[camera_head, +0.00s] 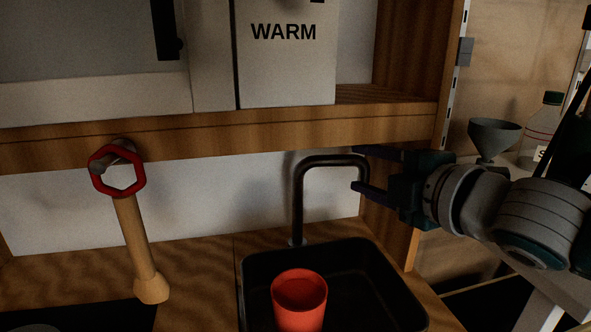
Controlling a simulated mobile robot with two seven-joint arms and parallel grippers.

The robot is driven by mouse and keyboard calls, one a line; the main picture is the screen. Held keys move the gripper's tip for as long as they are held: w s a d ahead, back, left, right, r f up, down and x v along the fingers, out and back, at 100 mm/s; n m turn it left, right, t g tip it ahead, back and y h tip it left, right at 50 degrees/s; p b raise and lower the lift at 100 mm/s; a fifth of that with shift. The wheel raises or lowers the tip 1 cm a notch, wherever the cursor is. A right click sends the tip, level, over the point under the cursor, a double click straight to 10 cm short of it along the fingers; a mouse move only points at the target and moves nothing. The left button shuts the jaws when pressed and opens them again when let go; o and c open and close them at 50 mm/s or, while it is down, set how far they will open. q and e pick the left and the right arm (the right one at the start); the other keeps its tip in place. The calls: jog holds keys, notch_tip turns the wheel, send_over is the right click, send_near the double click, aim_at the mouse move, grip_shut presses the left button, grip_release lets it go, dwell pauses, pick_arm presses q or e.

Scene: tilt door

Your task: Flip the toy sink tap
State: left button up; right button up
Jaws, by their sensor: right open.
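The toy sink tap (298,200) is a dark curved pipe that rises at the back of the sink and bends over to the right. The black sink basin (258,268) is set in the wooden counter. My right gripper (357,170) comes in from the right. Its two dark fingers are open and point left, close to the right-hand bend of the tap. The upper finger seems to overlap the tap's top in the picture. I cannot tell whether they touch. My left gripper is not in view.
A red cup (299,298) stands in the sink. A wooden shelf (230,134) with a box marked WARM (285,60) is above. A grey funnel (494,137) and bottle (546,118) are at right.

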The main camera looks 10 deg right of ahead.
aim_at(341, 163)
jog(key=b+x, duration=0.2)
jog(key=x, duration=0.3)
jog(key=shift+f, duration=0.1)
jog(key=shift+w, duration=0.4)
jog(key=c, duration=0.7)
grip_shut()
dwell(0.3)
